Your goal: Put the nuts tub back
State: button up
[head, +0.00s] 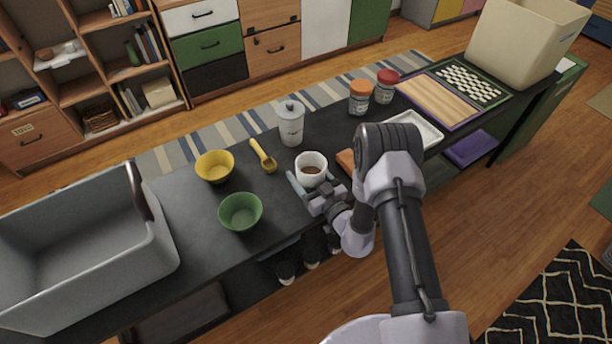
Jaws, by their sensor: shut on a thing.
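A white round tub (311,163) with brown contents, which I take to be the nuts tub, is upright at the middle of the dark counter (185,235). My gripper (313,186) is at its near side and is shut on it. One finger shows along the tub's left side; the other is hard to make out. I cannot tell whether the tub's base touches the counter.
Close by are a yellow scoop (263,156), a white canister (291,123), a yellow bowl (215,167) and a green bowl (240,211). Orange-lidded (360,97) and red-lidded (386,86) jars stand behind. A grey bin (75,262) and cream bin (520,45) occupy the ends.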

jog(key=o, duration=1.8)
jog(key=shift+c, duration=0.2)
jog(key=shift+r, duration=0.15)
jog(key=p+v, duration=0.2)
jog(key=v, duration=0.9)
jog(key=shift+d+p, duration=0.15)
jog(key=shift+p, duration=0.25)
jog(key=shift+s+d, duration=0.2)
jog(key=shift+s, duration=0.25)
